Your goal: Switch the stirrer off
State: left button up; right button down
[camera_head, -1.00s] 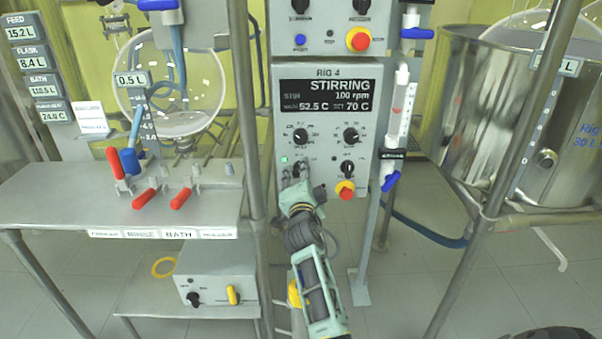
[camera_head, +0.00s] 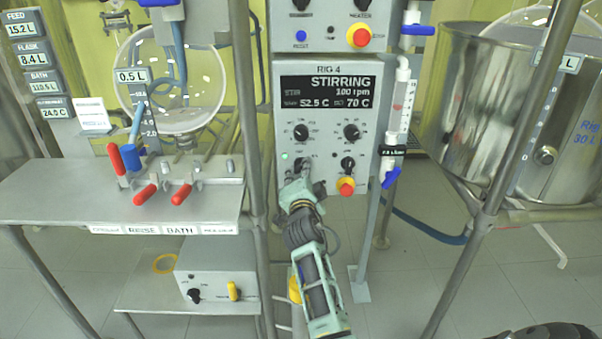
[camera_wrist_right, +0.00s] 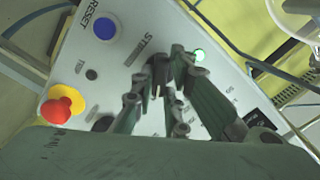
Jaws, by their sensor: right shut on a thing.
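The RIG 4 control box (camera_head: 320,208) stands in the middle of the head view. Its display (camera_head: 325,90) reads STIRRING, 100 rpm, 52.5 C, set 70 C. My right gripper (camera_head: 298,178) is at the lower-left knob (camera_head: 301,158), shut on it. In the right wrist view, the fingers of this gripper (camera_wrist_right: 165,80) close around the dark knob (camera_wrist_right: 158,78) beside a label starting "STI". The fingers hide most of the knob. A green lamp (camera_head: 284,156) is lit beside it; it also shows in the wrist view (camera_wrist_right: 199,54). My left gripper is not in view.
A blue RESET button (camera_wrist_right: 104,28) shows in the wrist view. A frame post (camera_head: 251,140) and a glass tube with a blue valve (camera_head: 391,178) flank the box.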

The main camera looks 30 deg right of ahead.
jog(key=n, duration=0.2)
jog(key=shift+n, duration=0.4)
jog(key=n, duration=0.2)
jog(key=shift+n, duration=0.4)
jog(key=n, duration=0.3)
jog(key=shift+n, duration=1.2)
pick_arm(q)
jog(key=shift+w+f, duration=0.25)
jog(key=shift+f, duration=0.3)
pick_arm(e)
jog(key=shift+n, duration=0.3)
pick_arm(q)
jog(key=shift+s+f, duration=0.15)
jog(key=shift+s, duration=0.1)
pick_arm(e)
jog(key=c, duration=1.7)
grip_release()
jog(key=shift+c, duration=0.2)
